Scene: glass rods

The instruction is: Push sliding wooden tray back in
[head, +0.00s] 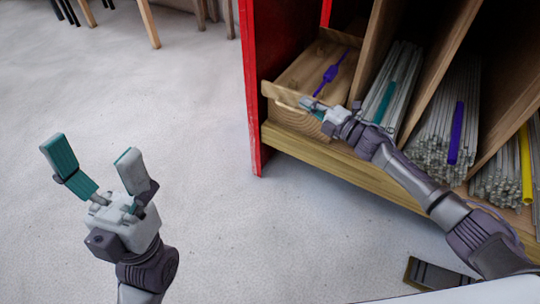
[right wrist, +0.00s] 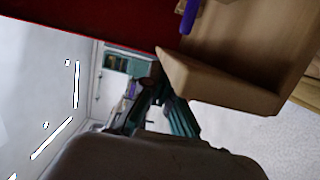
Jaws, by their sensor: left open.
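The wooden tray (head: 310,68) is in the leftmost bay of the shelf unit in the head view, with its front jutting past the red side panel. A purple object (head: 332,73) lies in it. My right gripper (head: 310,104) is at the tray's front, its fingers pointing left along the front board; I cannot tell whether they touch. In the right wrist view the tray's corner (right wrist: 220,85) is just beyond the teal fingers (right wrist: 165,112), and their gap is unclear. My left gripper (head: 92,158) is open and empty above the floor, far left of the tray.
The shelf unit has a red side panel (head: 280,50) and a wooden front ledge (head: 335,165). Bundles of glass rods (head: 440,130) fill the bays to the right. Stool legs (head: 148,22) stand at the back left. The floor (head: 180,100) between is clear.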

